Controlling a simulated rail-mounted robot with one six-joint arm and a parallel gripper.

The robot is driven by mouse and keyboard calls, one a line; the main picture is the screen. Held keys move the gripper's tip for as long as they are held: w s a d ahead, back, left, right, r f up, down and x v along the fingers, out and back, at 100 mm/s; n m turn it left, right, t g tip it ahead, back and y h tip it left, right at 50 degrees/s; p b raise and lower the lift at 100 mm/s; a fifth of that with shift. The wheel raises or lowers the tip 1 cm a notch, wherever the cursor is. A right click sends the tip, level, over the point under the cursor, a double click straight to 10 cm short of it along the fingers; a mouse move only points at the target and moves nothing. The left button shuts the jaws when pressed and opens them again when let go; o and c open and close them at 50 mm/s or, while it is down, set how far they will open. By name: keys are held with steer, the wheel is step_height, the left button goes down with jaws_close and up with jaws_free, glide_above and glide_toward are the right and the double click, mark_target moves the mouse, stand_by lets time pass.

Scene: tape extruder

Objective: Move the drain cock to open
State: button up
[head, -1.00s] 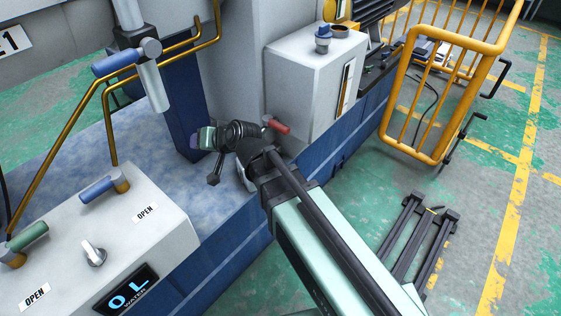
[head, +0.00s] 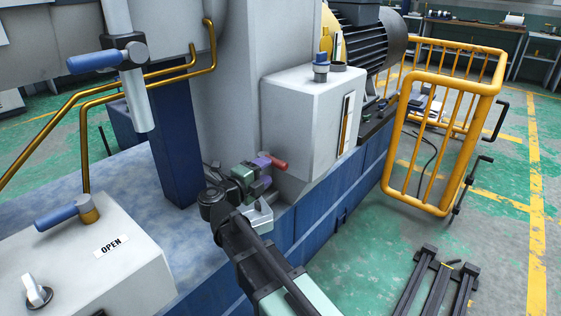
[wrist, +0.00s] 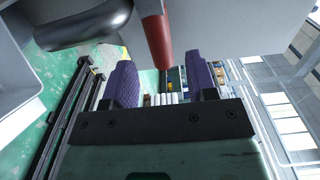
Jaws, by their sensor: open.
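The drain cock appears to be the red handle (head: 280,164) low on the side of the grey tank, next to my gripper. It also shows in the wrist view as a red bar (wrist: 157,40) hanging from the top of the picture. My gripper (head: 261,165) has purple finger pads and points towards the handle. In the wrist view my gripper (wrist: 161,78) is open, and the red bar's end lies between the two fingers in the picture. A gap shows on both sides of it; I see no contact. The cock's body is mostly hidden in the head view.
The grey tank (head: 311,110) stands just beyond my gripper. A control box (head: 95,255) with a blue handle and an OPEN label is at lower left. Brass pipes (head: 110,92) run at left. A yellow guard rail (head: 440,130) stands right.

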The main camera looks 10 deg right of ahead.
mark_target(281, 160)
steer(key=x, duration=0.7)
steer(key=shift+w+d, duration=0.15)
steer(key=shift+w, duration=0.05)
steer(key=shift+c, duration=0.4)
jaws_close()
steer(key=shift+d, duration=0.1)
